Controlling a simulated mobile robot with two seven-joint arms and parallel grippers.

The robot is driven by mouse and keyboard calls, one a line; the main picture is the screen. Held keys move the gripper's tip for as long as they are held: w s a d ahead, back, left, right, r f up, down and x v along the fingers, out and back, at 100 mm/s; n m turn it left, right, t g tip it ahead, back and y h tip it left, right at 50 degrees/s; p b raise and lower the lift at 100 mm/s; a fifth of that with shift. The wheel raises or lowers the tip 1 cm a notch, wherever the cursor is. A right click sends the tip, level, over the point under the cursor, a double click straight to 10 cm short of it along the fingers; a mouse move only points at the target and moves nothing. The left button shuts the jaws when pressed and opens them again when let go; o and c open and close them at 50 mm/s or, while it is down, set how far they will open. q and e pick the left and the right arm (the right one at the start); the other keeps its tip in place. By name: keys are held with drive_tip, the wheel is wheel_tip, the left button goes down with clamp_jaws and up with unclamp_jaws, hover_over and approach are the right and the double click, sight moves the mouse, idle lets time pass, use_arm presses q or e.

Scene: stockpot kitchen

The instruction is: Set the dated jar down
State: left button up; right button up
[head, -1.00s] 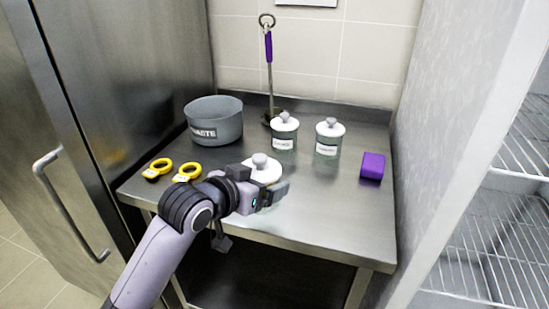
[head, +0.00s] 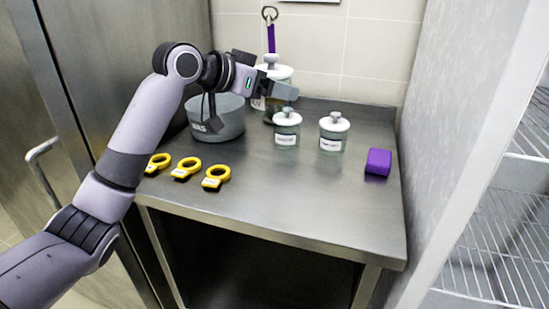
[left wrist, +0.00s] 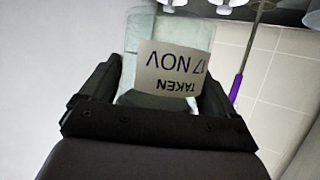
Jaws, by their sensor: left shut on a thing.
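My left gripper (head: 280,88) is shut on a glass jar with a white lid (head: 277,71). The gripper holds the jar upright, raised above the back of the steel counter (head: 285,205), right of the grey waste pot. In the left wrist view, the gripper (left wrist: 160,85) has a finger on each side of the jar (left wrist: 140,30). The jar's label (left wrist: 170,68) reads "TAKEN 17 NOV" and appears upside down. The arm hides part of the jar in the head view. My right gripper is not in view.
Two similar lidded jars (head: 287,130) (head: 333,133) stand on the counter. A purple block (head: 378,162) lies right. The waste pot (head: 222,122) stands back left. Several yellow rings with tags (head: 216,178) lie front left. A purple-handled utensil (head: 270,38) hangs behind. The front middle is clear.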

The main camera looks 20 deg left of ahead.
use_arm(q)
wheel_tip(320, 180, down, 19)
drive_tip(key=shift+r+b, duration=0.15)
drive_tip(key=shift+b, duration=0.5)
drive_tip(key=o, duration=1.1)
drive_tip(key=shift+f, duration=0.25)
drive_tip(key=shift+r, duration=0.1)
drive_tip(key=shift+s+a+r, duration=0.2)
drive_tip(key=shift+s+a, duration=0.1)
drive_tip(key=shift+s, duration=0.05)
drive_tip(key=shift+v, duration=5.5)
